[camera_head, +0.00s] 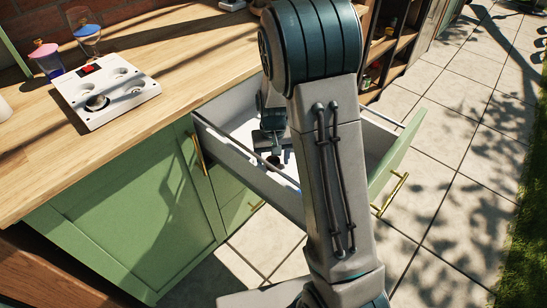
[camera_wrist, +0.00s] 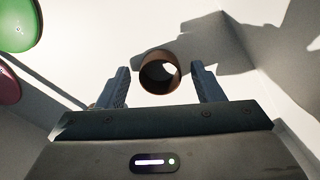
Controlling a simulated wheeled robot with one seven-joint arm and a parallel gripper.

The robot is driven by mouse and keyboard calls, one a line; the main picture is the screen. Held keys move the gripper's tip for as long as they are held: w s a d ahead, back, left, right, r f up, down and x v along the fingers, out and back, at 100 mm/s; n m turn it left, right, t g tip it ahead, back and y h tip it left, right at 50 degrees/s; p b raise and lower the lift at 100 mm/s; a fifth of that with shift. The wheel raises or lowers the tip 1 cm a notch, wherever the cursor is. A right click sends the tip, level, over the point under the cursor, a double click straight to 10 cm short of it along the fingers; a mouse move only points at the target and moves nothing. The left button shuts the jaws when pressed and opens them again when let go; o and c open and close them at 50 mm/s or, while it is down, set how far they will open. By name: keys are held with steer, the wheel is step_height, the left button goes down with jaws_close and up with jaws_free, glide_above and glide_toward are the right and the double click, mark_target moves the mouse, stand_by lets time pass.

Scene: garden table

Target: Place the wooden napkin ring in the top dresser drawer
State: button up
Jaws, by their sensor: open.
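The wooden napkin ring (camera_wrist: 144,70) is a short brown tube. In the wrist view it is between my gripper's two fingertips (camera_wrist: 160,68), with a gap on each side, over the drawer's white floor. It seems to rest on that floor, though I cannot tell for certain. My gripper is open. In the head view the dresser drawer (camera_head: 226,137) is pulled out, and my gripper (camera_head: 272,155) reaches down inside it. My arm covers much of the drawer there, and I cannot make out the ring clearly.
A green round thing (camera_wrist: 18,28) and a pink one (camera_wrist: 8,88) show at the wrist view's left edge. A white tray with round hollows (camera_head: 104,88) and two hourglass-like items (camera_head: 47,58) (camera_head: 85,28) stand on the wooden top (camera_head: 50,160). Paving lies right of the drawer.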

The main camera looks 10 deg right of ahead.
step_height(320, 180, up, 12)
steer(key=p, duration=0.3)
steer(key=s+r, duration=0.3)
steer(key=s, duration=0.7)
steer(key=s+r+t, duration=0.1)
steer(key=s+r, duration=0.2)
steer(key=s, duration=0.7)
steer(key=shift+s+d+r+n+t, duration=0.3)
steer(key=shift+d+r+n, duration=0.05)
steer(key=shift+n, duration=0.05)
steer(key=shift+r, duration=0.1)
